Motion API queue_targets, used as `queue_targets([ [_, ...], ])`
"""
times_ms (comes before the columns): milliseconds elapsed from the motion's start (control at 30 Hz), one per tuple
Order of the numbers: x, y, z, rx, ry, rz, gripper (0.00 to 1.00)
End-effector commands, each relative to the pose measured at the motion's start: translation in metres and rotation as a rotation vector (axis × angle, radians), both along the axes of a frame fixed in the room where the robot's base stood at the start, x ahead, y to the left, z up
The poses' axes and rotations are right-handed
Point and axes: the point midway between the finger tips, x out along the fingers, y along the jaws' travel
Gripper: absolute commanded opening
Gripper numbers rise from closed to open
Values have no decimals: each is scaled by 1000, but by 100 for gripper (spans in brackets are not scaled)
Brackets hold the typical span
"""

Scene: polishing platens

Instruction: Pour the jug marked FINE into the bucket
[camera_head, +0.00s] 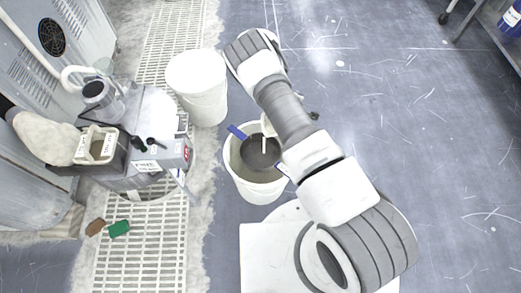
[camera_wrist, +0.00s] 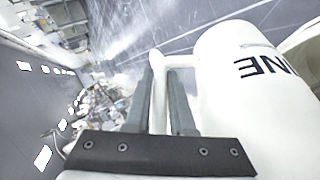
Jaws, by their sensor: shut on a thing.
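In the wrist view, a white jug (camera_wrist: 258,105) with dark letters ending in "INE" fills the right side; the rest of the word is out of sight. My gripper (camera_wrist: 164,78) is shut on the jug's handle, with its two dark fingers on either side of it. The letters appear upside down. In the head view, the open white bucket (camera_head: 239,181) stands on the floor with dark grey content inside. My arm reaches over its right side and hides most of the gripper and jug. A thin pale streak shows over the bucket's mouth; I cannot tell if it is liquid.
A machine with a labelled box (camera_head: 172,155) and a small cream tub (camera_head: 97,146) is at the left. Green (camera_head: 119,229) and brown (camera_head: 95,227) pads lie on the grating.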

Motion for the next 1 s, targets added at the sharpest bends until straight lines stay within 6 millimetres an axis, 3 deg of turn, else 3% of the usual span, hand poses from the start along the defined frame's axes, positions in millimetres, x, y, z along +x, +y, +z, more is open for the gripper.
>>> queue_targets([
  [1000, -2, 3, 4, -42, -48, -1, 0],
])
